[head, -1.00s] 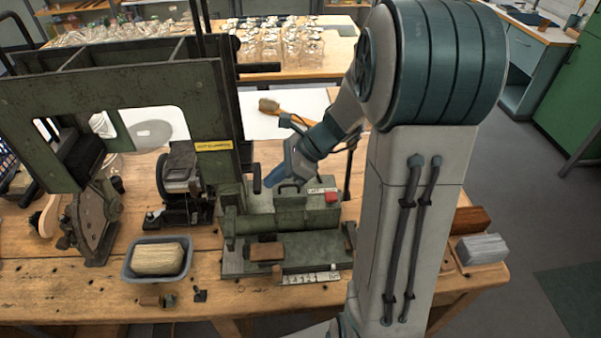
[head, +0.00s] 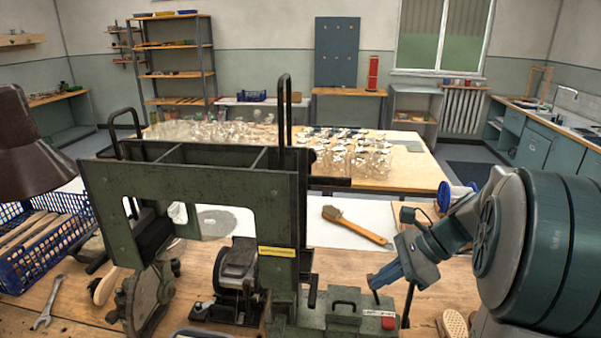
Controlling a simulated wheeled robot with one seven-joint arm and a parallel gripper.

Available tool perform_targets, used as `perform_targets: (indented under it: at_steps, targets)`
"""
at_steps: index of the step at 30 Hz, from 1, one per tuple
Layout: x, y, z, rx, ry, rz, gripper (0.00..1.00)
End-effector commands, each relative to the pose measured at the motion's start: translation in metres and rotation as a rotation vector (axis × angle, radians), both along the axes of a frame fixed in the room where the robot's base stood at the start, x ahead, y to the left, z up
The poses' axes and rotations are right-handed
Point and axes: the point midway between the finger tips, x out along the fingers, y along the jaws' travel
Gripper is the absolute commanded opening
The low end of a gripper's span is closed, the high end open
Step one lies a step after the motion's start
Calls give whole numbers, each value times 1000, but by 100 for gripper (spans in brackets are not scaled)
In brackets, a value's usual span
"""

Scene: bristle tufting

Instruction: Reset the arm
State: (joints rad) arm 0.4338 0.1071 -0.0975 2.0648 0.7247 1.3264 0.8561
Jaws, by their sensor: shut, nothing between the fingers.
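My arm enters at the right edge of the head view, with its big teal joint (head: 550,245) in front. My gripper (head: 375,285) is small and blue, pointing down and left. It is shut and empty. It appears above the right end of the green tufting machine (head: 190,200), close to the red button (head: 388,322) on the machine's base. I cannot tell the exact height of the gap between them. The lower part of the machine and the near bench are cut off by the bottom edge.
A brush with a wooden handle (head: 355,226) lies on a white sheet behind the machine. A blue crate (head: 45,240) and a wrench (head: 47,302) are at left. A brown lamp shade (head: 35,150) hangs at upper left. A table of glassware (head: 400,180) stands behind.

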Motion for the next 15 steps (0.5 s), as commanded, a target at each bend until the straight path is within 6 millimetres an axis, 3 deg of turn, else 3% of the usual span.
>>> perform_targets:
  at_steps: [6, 15]
  targets:
    - [-51, 41, 2, -280, -211, 425, 0]
    - [-115, 62, -3, -686, -543, 1141, 0]
